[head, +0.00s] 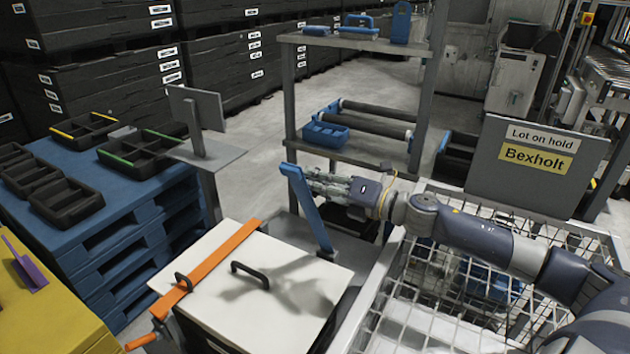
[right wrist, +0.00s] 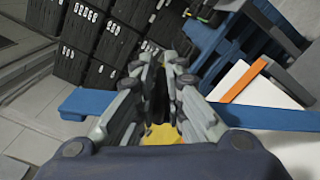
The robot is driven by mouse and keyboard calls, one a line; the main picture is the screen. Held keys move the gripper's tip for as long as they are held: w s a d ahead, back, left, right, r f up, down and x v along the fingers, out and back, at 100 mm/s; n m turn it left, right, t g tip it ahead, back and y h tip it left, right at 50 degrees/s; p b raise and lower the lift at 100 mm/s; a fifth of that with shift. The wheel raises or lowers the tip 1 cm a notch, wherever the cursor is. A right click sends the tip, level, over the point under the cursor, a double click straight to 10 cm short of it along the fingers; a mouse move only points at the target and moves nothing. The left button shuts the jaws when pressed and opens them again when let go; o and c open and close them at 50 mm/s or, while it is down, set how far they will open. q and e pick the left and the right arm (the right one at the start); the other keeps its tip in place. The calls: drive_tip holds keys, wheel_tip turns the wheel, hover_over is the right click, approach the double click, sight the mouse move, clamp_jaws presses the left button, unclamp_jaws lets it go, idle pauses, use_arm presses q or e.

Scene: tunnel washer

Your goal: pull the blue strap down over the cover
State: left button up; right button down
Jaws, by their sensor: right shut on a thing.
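The blue strap (head: 311,215) stands up steeply at the right back edge of the white cover (head: 300,270), tilted to the left at its top. My right gripper (head: 308,181) is shut on the strap near its upper end. In the right wrist view the strap (right wrist: 265,118) runs crosswise behind my fingers (right wrist: 161,80). The cover has a black handle (head: 250,274) in its middle. An orange strap (head: 215,262) lies flat across the cover's left part. My left gripper is not in view.
A wire cage (head: 450,290) stands right of the cover, with a "Lot on hold" sign (head: 537,165) behind it. A grey shelf rack (head: 350,45) stands behind my right gripper. A blue pallet stack (head: 130,215) with black trays stands at the left.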

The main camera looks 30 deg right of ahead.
drive_tip(key=c, duration=1.7)
unclamp_jaws()
drive_tip(key=shift+d+f, duration=0.15)
drive_tip(key=shift+d, duration=0.1)
drive_tip(key=shift+s+a, duration=0.1)
drive_tip(key=shift+v, duration=5.95)
